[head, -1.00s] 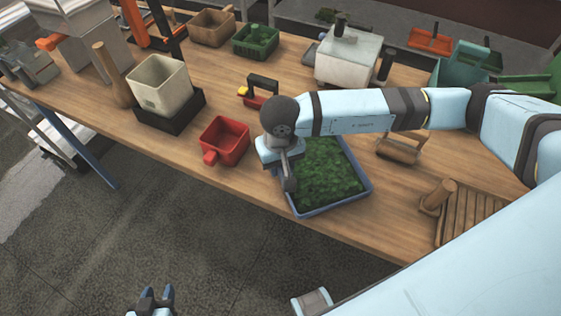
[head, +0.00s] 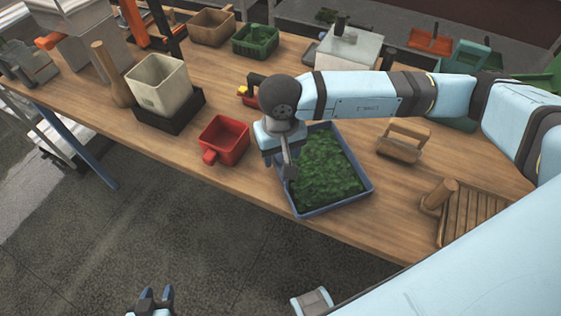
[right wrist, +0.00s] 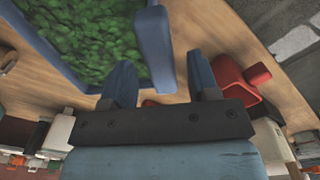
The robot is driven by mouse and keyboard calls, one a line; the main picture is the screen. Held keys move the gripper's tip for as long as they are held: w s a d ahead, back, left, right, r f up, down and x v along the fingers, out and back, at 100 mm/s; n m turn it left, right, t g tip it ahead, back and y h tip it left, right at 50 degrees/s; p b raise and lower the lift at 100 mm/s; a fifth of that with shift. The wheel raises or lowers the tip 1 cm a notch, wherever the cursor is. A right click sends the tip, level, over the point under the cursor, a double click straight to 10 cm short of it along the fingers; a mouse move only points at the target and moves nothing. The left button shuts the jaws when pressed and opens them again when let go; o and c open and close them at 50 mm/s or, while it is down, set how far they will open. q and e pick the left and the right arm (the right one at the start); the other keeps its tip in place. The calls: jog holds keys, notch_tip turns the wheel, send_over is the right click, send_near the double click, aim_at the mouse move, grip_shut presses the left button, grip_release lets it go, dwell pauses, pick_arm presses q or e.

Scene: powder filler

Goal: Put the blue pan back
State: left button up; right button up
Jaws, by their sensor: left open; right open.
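The blue pan (head: 345,206) sits on the wooden table near its front edge, filled with green leafy material. My right gripper (head: 283,167) is over the pan's left side, jaws open and empty. In the right wrist view, my right gripper (right wrist: 160,68) has its two fingers apart, with a blue block-like part of the pan, seemingly its handle (right wrist: 153,48), in line with the gap. I cannot tell whether the fingers touch it. The pan's wall (right wrist: 62,55) lies to the left there. My left gripper (head: 156,299) is open and empty, low over the floor, away from the table.
A red scoop (head: 224,140) stands just left of the pan and close to my right gripper. A cream bin (head: 160,86) on a black base is further left. A wooden-handled tool (head: 403,143) and a slatted wooden tray (head: 475,214) lie to the right.

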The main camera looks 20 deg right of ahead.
notch_tip(320, 180, up, 6)
jog(key=shift+r+b, duration=0.25)
jog(key=shift+b, duration=0.2)
jog(key=shift+r, duration=0.65)
pick_arm(q)
jog(key=shift+f, duration=0.8)
jog(key=shift+r, duration=0.1)
